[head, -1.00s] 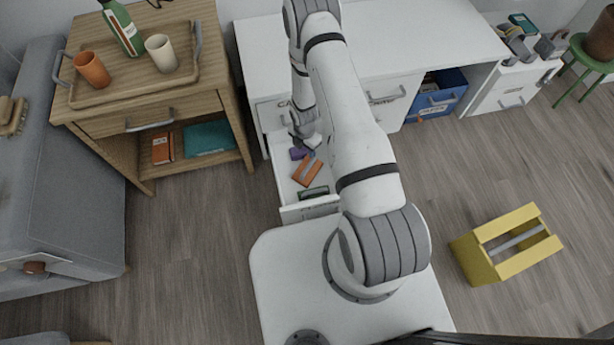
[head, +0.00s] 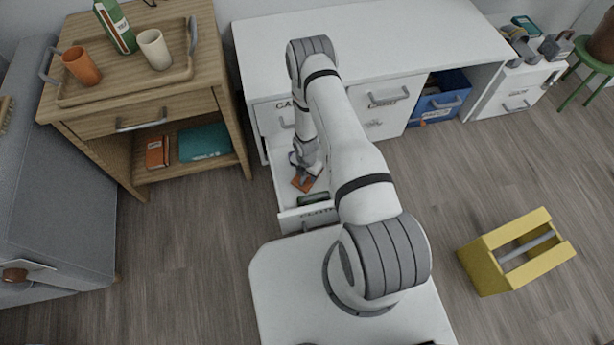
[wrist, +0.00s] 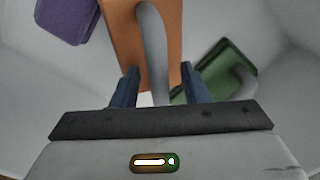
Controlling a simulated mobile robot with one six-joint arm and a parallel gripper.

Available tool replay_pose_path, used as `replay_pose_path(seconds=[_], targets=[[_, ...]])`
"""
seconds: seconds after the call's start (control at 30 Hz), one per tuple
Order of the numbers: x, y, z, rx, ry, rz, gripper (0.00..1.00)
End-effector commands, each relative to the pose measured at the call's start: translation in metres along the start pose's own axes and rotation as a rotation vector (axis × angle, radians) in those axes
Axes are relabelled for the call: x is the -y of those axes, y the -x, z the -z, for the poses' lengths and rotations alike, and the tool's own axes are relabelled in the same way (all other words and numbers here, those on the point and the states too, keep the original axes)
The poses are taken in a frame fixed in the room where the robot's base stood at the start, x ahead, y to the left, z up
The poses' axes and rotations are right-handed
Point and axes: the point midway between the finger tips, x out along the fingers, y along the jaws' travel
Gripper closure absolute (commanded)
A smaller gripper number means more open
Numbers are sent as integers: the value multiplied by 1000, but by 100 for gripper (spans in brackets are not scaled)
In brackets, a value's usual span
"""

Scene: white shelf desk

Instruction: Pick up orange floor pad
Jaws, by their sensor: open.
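The orange floor pad (head: 301,184) lies in the open white drawer below the desk, partly hidden under my gripper (head: 308,174). In the wrist view the pad (wrist: 118,40) is an orange block with a grey handle (wrist: 153,45) on top. My gripper (wrist: 158,88) is open, with one dark blue finger on each side of the handle's line. The near part of the pad is hidden by the gripper body. I cannot tell whether the fingers touch the handle.
A green pad (wrist: 212,75) with a grey handle lies close to the right finger, and a purple one (wrist: 66,20) lies at the upper left. The drawer walls (head: 280,190) surround them. A yellow carrier (head: 488,268) stands on the floor at right.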

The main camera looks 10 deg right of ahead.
Motion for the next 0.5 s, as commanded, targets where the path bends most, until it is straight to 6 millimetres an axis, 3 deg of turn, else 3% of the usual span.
replay_pose_path(seconds=[0.13,0.5], targets=[[0,1,0,0,0,0,61],[0,2,0,0,0,0,92]])
